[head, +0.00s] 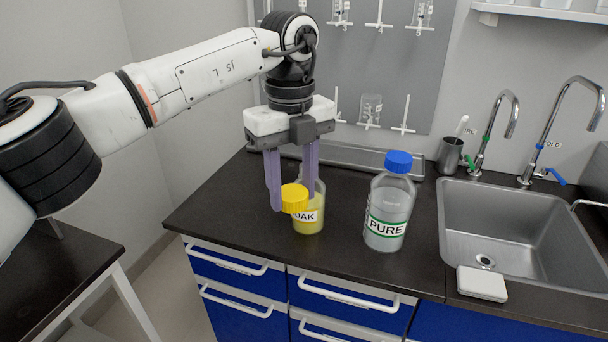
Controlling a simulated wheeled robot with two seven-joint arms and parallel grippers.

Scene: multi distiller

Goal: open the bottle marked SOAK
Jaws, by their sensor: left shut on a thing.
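The SOAK bottle (309,221) stands upright on the dark counter, with yellow liquid inside. Its white label is partly covered, so only the last letters show. The yellow cap (295,199) is off the bottle's neck and overlaps the bottle's left front side in the head view. My left gripper (294,194) points down with its purple fingers shut on the yellow cap. The right finger hides part of the bottle's upper part and neck. I cannot tell whether the cap touches the bottle. My right gripper is not in view.
A PURE bottle (390,205) with a blue cap stands close to the right. Beyond it are a steel sink (520,232) with two taps and a white block (482,284) at its front edge. The counter left of the SOAK bottle is clear.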

